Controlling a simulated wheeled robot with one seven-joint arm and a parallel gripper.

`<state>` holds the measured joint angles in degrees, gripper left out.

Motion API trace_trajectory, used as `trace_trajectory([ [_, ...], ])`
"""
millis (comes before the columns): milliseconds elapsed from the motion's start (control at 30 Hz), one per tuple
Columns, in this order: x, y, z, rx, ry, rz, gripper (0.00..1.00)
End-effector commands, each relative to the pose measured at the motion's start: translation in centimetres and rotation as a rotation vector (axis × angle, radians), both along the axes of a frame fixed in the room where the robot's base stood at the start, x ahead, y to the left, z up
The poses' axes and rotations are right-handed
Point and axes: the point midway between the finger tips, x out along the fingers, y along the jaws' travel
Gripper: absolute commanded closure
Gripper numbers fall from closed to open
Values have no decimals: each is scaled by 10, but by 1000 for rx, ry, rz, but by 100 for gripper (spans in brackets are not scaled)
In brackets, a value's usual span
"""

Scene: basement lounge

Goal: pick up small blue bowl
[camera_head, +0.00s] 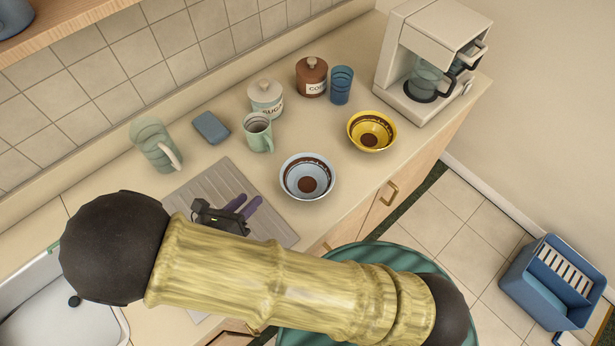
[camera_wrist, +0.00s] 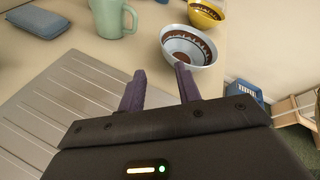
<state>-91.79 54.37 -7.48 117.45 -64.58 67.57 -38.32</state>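The small blue bowl (camera_head: 307,178) is pale blue with a dark brown band and a brown disc at its bottom. It stands upright on the counter near the front edge. In the wrist view the blue bowl (camera_wrist: 189,47) is just beyond my fingertips. My gripper (camera_head: 252,203) has two purple fingers, apart with nothing between them. It is over the grey drainboard, left of the bowl and not touching it. In the wrist view my gripper (camera_wrist: 161,73) is open toward the bowl.
A yellow bowl (camera_head: 372,131) stands right of the blue bowl. A pale green mug (camera_head: 258,133), sugar canister (camera_head: 266,98), brown canister (camera_head: 311,77), blue glass (camera_head: 341,85) and coffee maker (camera_head: 428,66) stand behind. A pitcher (camera_head: 155,146) and blue sponge-like block (camera_head: 211,127) are left.

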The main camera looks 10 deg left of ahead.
Motion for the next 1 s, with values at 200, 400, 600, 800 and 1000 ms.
trace_trajectory([
  [200, 35, -17, -11, -4, -2, -3, 66],
  [400, 60, -27, -22, -1, -1, -2, 66],
  [600, 65, -29, -26, 1, 1, 0, 66],
  [800, 65, -29, -26, 0, 0, 0, 66],
  [1000, 80, -41, -28, -4, 0, -3, 66],
])
